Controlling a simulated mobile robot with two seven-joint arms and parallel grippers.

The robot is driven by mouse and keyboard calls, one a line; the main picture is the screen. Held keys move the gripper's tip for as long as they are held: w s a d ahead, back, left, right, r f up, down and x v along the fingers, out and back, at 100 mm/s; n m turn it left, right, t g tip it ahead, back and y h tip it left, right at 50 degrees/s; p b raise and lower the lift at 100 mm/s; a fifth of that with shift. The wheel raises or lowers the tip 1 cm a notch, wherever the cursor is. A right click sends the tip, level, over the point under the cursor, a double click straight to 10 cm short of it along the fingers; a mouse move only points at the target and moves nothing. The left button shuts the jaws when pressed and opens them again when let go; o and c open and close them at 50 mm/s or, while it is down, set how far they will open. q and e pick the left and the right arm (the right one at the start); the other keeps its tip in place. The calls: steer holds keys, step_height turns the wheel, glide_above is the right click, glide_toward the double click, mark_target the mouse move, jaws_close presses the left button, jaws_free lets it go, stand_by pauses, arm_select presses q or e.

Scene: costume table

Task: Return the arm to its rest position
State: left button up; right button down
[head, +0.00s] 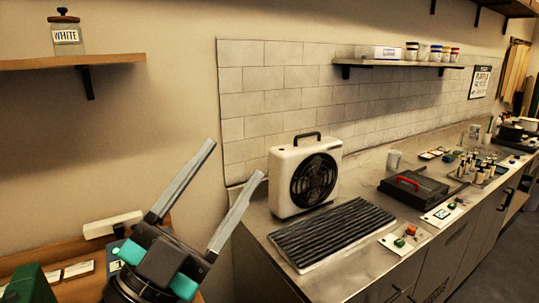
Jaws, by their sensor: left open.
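My left gripper (211,188) shows at the lower left of the head view. Its two long grey fingers point up and to the right and stand well apart, with nothing between them. The gripper is in front of the wall and the wooden table and appears to touch nothing. Its dark wrist hides part of that table. My right gripper is not in this view.
A wooden table (75,257) with a green object (30,285) is at lower left. A counter (353,277) to the right holds a fan (316,180), a black ridged mat (332,233) and a black case (415,187). A wall shelf (70,61) holds a jar (67,36).

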arm_select(q)
steer(key=w+a+f+n+g+y, duration=0.1)
steer(key=a+f+n+y, duration=0.35)
steer(key=f+y, duration=0.2)
steer(key=w+a+f+n+g+y, duration=0.25)
steer(key=f+n+y, duration=0.25)
steer(key=f, duration=0.3)
steer(key=w+a+f+n+y, duration=0.1)
steer(key=a+f+n+y, duration=0.35)
steer(key=f, duration=0.35)
steer(key=s+f+g, duration=1.2)
steer(key=s+f, duration=0.7)
step_height(320, 180, down, 27)
steer(key=s+g+b, duration=0.2)
steer(key=b, duration=0.3)
steer(key=s+a+f+b, duration=0.1)
steer(key=s+f+b, duration=0.1)
steer(key=s+f, duration=0.6)
steer(key=s+a+f+g+b, duration=0.1)
steer(key=s+f+b, duration=0.2)
steer(key=s+f, duration=0.4)
step_height(320, 180, down, 5)
steer(key=shift+s+r, duration=0.1)
steer(key=shift+s, duration=0.25)
